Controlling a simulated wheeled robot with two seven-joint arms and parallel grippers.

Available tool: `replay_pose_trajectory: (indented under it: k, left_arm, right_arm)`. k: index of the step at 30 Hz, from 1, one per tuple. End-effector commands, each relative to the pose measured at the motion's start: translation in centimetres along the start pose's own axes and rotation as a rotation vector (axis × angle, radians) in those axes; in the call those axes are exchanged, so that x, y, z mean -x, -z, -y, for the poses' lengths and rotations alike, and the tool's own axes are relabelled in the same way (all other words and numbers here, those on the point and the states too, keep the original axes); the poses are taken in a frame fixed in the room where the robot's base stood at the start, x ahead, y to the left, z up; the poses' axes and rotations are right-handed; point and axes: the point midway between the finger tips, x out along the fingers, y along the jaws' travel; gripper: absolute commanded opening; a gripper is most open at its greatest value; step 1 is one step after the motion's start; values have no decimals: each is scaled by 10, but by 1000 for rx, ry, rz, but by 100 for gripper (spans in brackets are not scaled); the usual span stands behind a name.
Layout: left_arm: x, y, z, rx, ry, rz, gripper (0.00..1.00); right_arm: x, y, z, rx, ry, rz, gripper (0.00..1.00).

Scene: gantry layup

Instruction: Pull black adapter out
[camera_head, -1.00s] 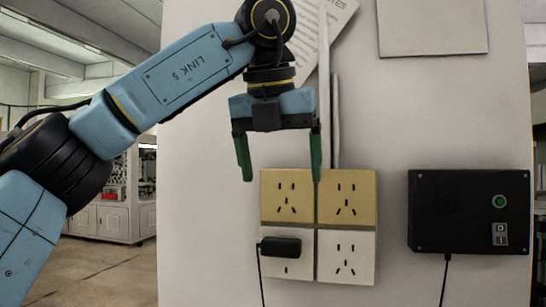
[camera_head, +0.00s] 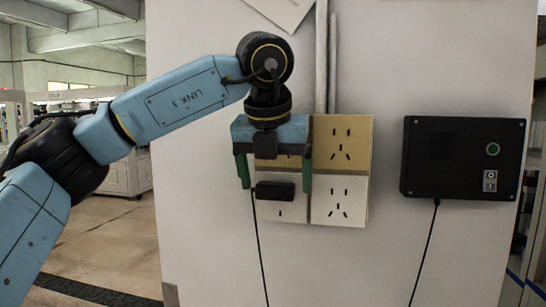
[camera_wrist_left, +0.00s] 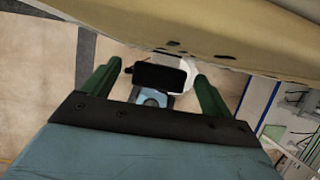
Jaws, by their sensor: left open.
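The black adapter (camera_head: 275,190) is plugged into the lower left white socket (camera_head: 281,212) of the wall panel, and its cord hangs down. My left gripper (camera_head: 275,187) is open, pointing down, with its green fingers to the left and right of the adapter in the head view. In the left wrist view the adapter (camera_wrist_left: 159,77) shows between the two open fingers (camera_wrist_left: 152,86), near their tips. I cannot see the fingers touching it. My left gripper body hides most of the upper left yellow socket. My right gripper is not in view.
A yellow socket (camera_head: 342,143) and a white socket (camera_head: 339,200) sit to the right of the adapter. A black box (camera_head: 463,158) with a green button and a switch is mounted further right. A vertical conduit (camera_head: 321,60) runs above the sockets.

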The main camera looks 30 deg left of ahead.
Motion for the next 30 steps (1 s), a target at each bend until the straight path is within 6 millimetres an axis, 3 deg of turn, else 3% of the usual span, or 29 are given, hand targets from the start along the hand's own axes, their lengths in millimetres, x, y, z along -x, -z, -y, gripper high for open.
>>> replay_pose_trajectory:
  k: [9,20,21,27,30]
  left_arm:
    - [-3,0,0,0,1,0,85]
    - [-2,0,0,1,1,0,38]
    - [-2,0,0,1,0,0,57]
    - [-2,0,0,1,0,1,31]
    - [-2,0,0,1,1,1,30]
  right_arm:
    - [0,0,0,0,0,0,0]
    - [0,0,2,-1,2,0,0]
    - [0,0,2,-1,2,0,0]
    - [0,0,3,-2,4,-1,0]
    - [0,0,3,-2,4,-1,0]
